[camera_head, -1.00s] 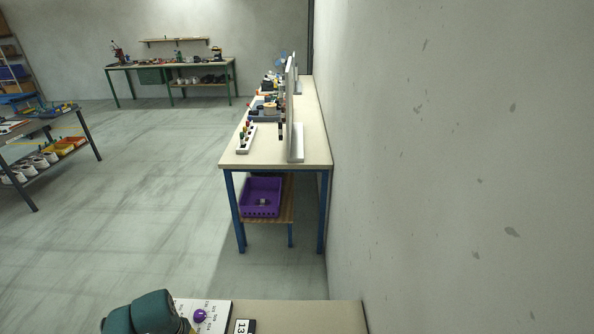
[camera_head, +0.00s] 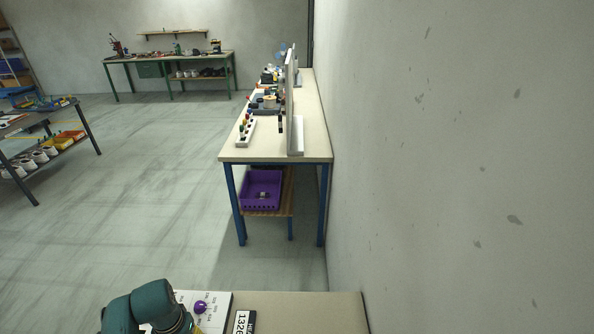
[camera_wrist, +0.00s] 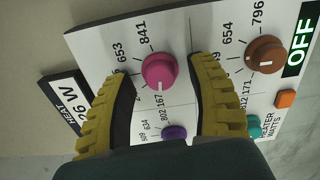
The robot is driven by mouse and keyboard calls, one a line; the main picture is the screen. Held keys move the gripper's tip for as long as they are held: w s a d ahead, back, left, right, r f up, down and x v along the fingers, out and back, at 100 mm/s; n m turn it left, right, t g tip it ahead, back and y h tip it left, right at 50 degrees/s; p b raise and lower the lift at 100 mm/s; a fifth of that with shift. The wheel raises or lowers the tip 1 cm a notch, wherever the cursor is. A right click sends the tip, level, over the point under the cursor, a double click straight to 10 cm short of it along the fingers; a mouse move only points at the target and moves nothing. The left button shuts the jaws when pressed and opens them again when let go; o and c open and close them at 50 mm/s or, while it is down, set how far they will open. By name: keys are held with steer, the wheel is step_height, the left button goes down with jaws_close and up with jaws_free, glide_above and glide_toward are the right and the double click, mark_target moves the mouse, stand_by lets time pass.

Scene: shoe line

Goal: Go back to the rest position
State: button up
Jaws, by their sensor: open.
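My gripper (camera_wrist: 165,95) is open and empty in the wrist view, its two yellow ridged fingers spread over a white control panel (camera_wrist: 100,45). A pink knob (camera_wrist: 159,70) lies between the fingers in the picture, with clear space on both sides. A purple knob (camera_wrist: 174,132) sits lower, near the gripper body. In the head view my dark green arm (camera_head: 150,305) shows at the bottom, beside the panel (camera_head: 218,300) with its purple knob (camera_head: 200,306). The fingers are hard to make out there.
A brown knob (camera_wrist: 265,55), a teal knob (camera_wrist: 253,126) and an orange button (camera_wrist: 285,98) sit on the panel's right. The near bench (camera_head: 310,312) meets a wall (camera_head: 450,150) at right. A long bench (camera_head: 312,120) stands beyond; open floor (camera_head: 150,180) lies left.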

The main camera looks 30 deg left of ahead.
steer(key=m, duration=0.6)
steer(key=shift+b, duration=0.4)
